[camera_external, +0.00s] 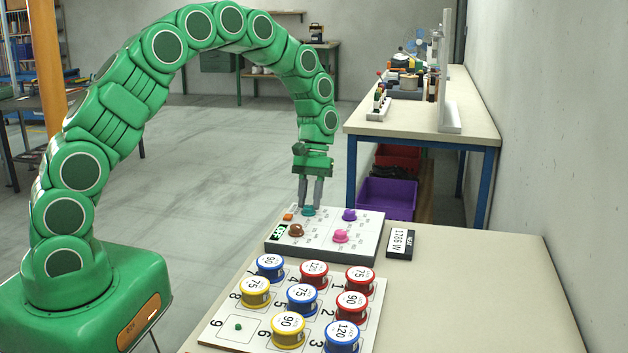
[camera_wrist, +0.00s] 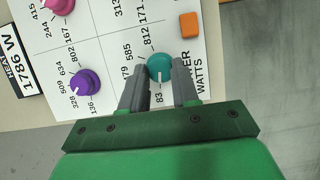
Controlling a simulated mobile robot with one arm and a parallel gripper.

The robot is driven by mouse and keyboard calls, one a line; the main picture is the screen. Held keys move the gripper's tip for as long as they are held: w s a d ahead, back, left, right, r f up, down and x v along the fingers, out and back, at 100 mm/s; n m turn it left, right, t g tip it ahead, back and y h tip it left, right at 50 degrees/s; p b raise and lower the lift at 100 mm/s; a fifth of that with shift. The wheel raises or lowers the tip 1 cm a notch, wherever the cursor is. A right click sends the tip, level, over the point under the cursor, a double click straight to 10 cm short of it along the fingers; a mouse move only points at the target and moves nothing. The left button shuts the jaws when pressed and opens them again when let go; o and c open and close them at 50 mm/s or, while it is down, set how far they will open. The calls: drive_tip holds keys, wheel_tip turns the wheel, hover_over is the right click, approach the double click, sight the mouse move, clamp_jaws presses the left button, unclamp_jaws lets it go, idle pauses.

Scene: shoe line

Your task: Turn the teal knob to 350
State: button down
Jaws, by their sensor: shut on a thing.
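The teal knob (camera_external: 308,211) sits at the far edge of the white panel (camera_external: 352,249). My gripper (camera_external: 311,196) points straight down at it. In the wrist view the teal knob (camera_wrist: 159,66) lies between the two grey fingers, one on each side, and the gripper is shut on it. The knob's white mark points to the bottom of that view, towards the printed 83. Numbers such as 585 and 812 are printed around the knob. The fingers hide part of its scale, and I cannot make out a 350.
A purple knob (camera_external: 349,215), a pink knob (camera_external: 341,236), a brown knob (camera_external: 296,230) and an orange block (camera_external: 288,216) are on the panel. A 1786 W plate (camera_external: 400,243) lies beside it. A board (camera_external: 250,335) with several labelled tins stands in front.

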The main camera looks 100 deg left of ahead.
drive_tip(key=shift+w+m+g, duration=0.15)
drive_tip(key=shift+m+g, duration=0.25)
drive_tip(key=shift+m, duration=0.7)
drive_tip(key=shift+w+d+m+g+y, duration=0.15)
drive_tip(key=shift+m+g, duration=0.3)
drive_tip(key=shift+m, duration=0.85)
drive_tip(key=shift+a+m+g+y, duration=0.1)
drive_tip(key=shift+m+g+y, duration=0.25)
drive_tip(key=shift+m, duration=0.95)
drive_tip(key=c, duration=0.8)
unclamp_jaws()
drive_tip(key=shift+c, duration=0.2)
drive_tip(key=shift+r, duration=0.1)
